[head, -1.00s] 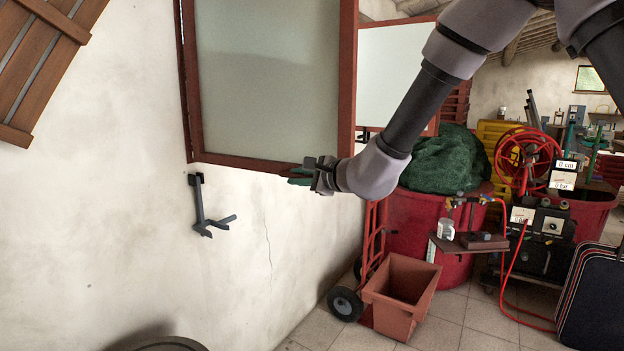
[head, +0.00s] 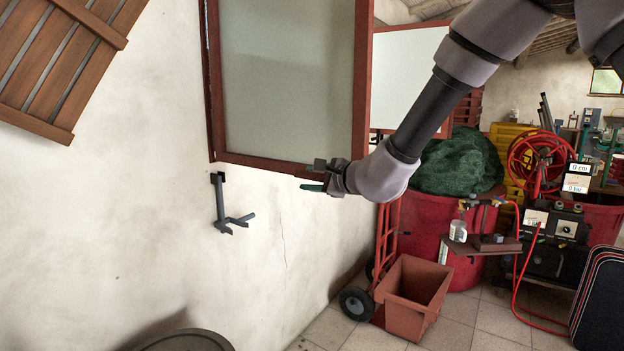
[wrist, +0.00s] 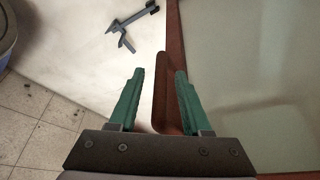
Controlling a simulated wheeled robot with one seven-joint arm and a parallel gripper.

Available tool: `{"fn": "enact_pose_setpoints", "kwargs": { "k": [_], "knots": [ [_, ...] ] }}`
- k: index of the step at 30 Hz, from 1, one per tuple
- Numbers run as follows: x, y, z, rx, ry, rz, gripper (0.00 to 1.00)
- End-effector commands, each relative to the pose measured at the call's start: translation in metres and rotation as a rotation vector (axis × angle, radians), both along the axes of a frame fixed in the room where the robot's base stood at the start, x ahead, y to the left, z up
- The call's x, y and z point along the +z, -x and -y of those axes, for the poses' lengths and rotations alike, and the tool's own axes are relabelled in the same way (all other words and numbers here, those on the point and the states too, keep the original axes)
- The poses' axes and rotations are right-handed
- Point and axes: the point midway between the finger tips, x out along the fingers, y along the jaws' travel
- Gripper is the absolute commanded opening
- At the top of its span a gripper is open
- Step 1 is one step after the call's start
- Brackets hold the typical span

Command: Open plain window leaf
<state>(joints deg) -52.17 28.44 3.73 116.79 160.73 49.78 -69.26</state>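The plain window leaf (head: 290,85) has a red-brown frame and a frosted pane, and stands out from the left wall. My gripper (head: 316,176) is at the lower edge of this leaf, near its right corner. In the wrist view my gripper (wrist: 158,74) is open, its green fingers apart. The red-brown frame (wrist: 174,45) shows between and beyond the fingers, with the pane to the right. I cannot tell whether a finger touches the frame.
A grey metal bracket (head: 223,205) sticks out of the wall below the leaf. A red hand truck (head: 388,235) with a terracotta planter (head: 408,312) stands below right. A second pane (head: 408,75) is behind the leaf. Slatted boards (head: 65,60) hang upper left.

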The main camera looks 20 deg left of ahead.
Motion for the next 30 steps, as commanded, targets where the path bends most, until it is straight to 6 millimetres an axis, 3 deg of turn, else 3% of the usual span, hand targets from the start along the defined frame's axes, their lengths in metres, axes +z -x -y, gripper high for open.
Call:
{"fn": "enact_pose_setpoints", "kwargs": {
  "k": [8,21,30],
  "knots": [
    [0.002,0.002,0.004,0.000,0.000,0.001,0.48],
    [0.018,0.041,0.071,-0.001,-0.001,0.001,0.48],
    [0.023,0.053,0.091,0.000,0.000,0.000,0.48]
  ]
}}
